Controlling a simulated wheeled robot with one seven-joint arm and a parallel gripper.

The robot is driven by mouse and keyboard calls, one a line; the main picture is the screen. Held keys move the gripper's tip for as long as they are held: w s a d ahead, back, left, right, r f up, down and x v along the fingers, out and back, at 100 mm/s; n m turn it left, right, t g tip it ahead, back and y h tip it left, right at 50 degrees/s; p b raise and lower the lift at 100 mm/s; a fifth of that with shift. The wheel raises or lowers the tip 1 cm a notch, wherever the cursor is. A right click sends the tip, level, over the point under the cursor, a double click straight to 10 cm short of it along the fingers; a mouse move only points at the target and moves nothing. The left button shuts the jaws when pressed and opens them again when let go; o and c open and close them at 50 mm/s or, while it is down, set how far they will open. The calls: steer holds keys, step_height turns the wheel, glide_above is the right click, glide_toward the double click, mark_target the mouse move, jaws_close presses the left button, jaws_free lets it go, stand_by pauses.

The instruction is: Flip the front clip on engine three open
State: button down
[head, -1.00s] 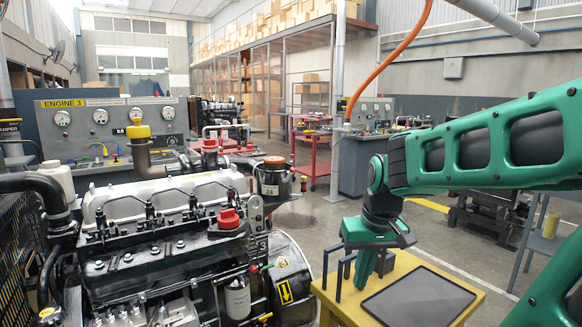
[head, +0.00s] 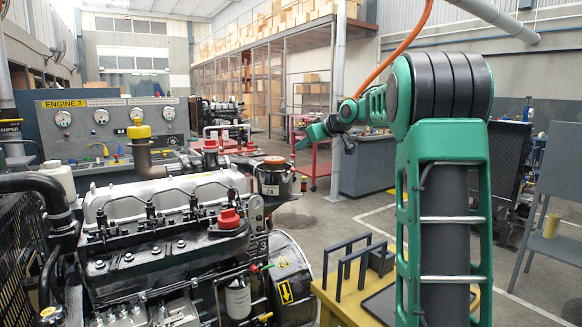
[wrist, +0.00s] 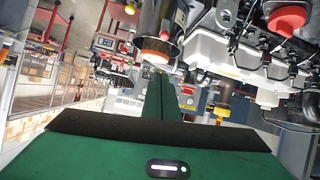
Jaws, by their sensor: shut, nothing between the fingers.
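Engine three (head: 165,235) stands at the left in the head view, with a silver top cover, a black lower cover and a red cap (head: 229,218). A grey plate with holes (head: 257,212) stands at its right end. I cannot tell for sure which part is the front clip. My gripper (head: 304,140) is shut and empty, pointing left in the air, apart from the engine. In the wrist view my shut green gripper (wrist: 156,98) points toward the orange-topped canister (wrist: 158,48), with the engine's white cover (wrist: 235,62) tilted at upper right.
An "ENGINE 3" gauge panel (head: 112,122) stands behind the engine. The canister labelled 24 (head: 272,180) is at the engine's right end. A yellow table (head: 345,308) with black upright brackets (head: 352,262) stands right of the engine. Open floor lies beyond it.

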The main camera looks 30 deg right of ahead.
glide_above(293, 170)
steer(key=w, duration=0.3)
steer(key=f, duration=0.4)
steer(key=shift+s+a+f, duration=0.25)
steer(key=shift+a+f, duration=0.05)
steer(key=shift+w+f, duration=0.25)
steer(key=shift+s+d+f, duration=0.25)
steer(key=shift+s+f, duration=0.35)
steer(key=shift+s, duration=0.3)
steer(key=shift+s+d+f, duration=0.1)
steer(key=shift+s+f, duration=0.5)
